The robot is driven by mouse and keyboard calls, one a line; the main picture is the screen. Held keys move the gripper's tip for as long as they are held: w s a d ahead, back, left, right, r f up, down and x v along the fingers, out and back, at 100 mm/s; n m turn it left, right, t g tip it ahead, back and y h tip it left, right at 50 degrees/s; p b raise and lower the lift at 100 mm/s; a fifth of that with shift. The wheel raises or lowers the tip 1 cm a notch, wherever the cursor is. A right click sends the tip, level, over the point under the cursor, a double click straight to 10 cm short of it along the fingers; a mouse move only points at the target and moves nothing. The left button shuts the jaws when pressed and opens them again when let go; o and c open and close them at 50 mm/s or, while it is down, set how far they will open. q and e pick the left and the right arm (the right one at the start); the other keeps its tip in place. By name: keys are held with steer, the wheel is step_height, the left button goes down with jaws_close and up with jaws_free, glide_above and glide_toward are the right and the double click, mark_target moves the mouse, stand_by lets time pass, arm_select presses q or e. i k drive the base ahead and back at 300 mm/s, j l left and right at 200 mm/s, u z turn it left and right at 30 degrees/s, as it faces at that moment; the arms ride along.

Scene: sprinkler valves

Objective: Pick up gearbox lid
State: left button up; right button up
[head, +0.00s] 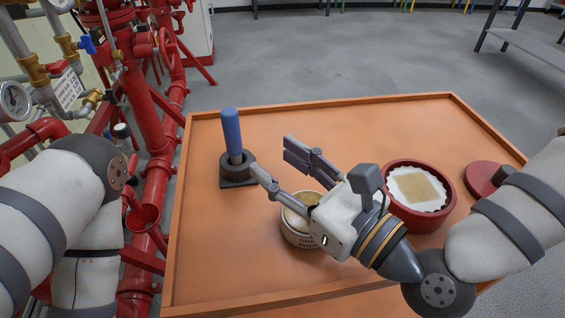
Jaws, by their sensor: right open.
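A flat, round red disc (483,177), likely the gearbox lid, lies on the orange table at the right, partly hidden by my right forearm. Left of it stands an open round red housing (449,189), likely the gearbox, with a white scalloped liner and a tan square inside. My right gripper (273,158) is open and empty. Its fingers point left, above the table and well to the left of the disc. My left arm is at the left edge; its gripper is out of view.
A labelled tin (299,238) with pale contents sits partly under my right gripper. A blue-handled tool (232,132) stands upright in a dark holder (238,178) near the fingertips. The table (350,120) has a raised rim; red pipework (140,90) stands left of it.

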mark_target(483, 178)
steer(key=k+l, duration=0.35)
steer(key=l, duration=0.2)
steer(key=k+l, duration=0.35)
steer(key=l, duration=0.15)
